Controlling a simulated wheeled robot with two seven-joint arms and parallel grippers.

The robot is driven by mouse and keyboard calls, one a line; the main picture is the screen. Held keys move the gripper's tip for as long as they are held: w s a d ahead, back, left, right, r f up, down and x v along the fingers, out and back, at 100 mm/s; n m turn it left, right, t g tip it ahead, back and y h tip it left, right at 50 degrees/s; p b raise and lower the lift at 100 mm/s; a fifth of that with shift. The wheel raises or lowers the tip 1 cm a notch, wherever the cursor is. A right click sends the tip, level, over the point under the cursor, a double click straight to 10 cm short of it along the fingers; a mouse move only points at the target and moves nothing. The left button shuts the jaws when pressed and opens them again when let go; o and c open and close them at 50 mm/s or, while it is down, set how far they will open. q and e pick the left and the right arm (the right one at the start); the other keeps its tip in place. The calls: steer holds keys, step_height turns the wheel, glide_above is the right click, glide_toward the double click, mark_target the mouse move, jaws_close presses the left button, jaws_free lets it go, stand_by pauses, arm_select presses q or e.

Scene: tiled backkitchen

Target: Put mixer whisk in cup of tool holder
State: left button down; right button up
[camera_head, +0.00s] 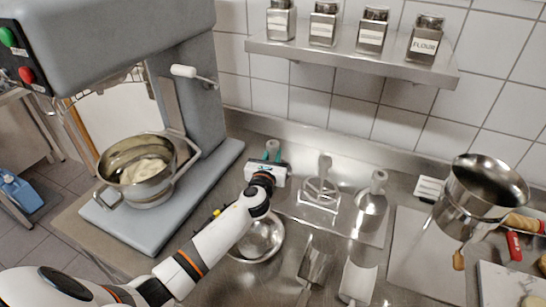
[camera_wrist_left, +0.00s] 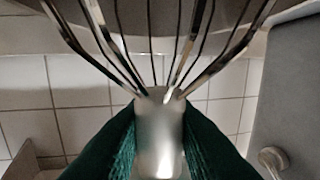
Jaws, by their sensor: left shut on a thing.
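My left gripper (camera_head: 272,152), with teal finger pads, is over the steel counter just right of the mixer. In the left wrist view, its teal fingers are shut on the metal stem of the mixer whisk (camera_wrist_left: 159,135); the whisk's wires fan out away from the fingers. In the head view I cannot make out the whisk at the gripper. Right of the gripper is what looks like the steel tool holder (camera_head: 345,228), with a flat beater (camera_head: 320,192) and another steel mixer tool (camera_head: 371,203). I cannot make out its cups clearly. My right gripper is not in view.
The grey mixer (camera_head: 190,95) with its steel bowl (camera_head: 146,170) stands left. A round steel bowl (camera_head: 262,238) lies near my left forearm. A shelf (camera_head: 350,60) with several jars hangs above. A steel pot (camera_head: 480,195) stands right, beside a bare metal board (camera_head: 420,265).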

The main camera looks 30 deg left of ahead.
arm_select(q)
steer(key=shift+f, duration=0.15)
steer(key=c, duration=1.2)
jaws_free()
steer(key=shift+c, duration=0.2)
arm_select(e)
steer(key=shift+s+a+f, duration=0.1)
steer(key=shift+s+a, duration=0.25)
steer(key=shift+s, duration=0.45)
arm_select(q)
steer(key=shift+s, duration=0.1)
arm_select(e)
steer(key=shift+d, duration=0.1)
arm_select(q)
steer(key=b+v, duration=0.1)
steer(key=v, duration=1.1)
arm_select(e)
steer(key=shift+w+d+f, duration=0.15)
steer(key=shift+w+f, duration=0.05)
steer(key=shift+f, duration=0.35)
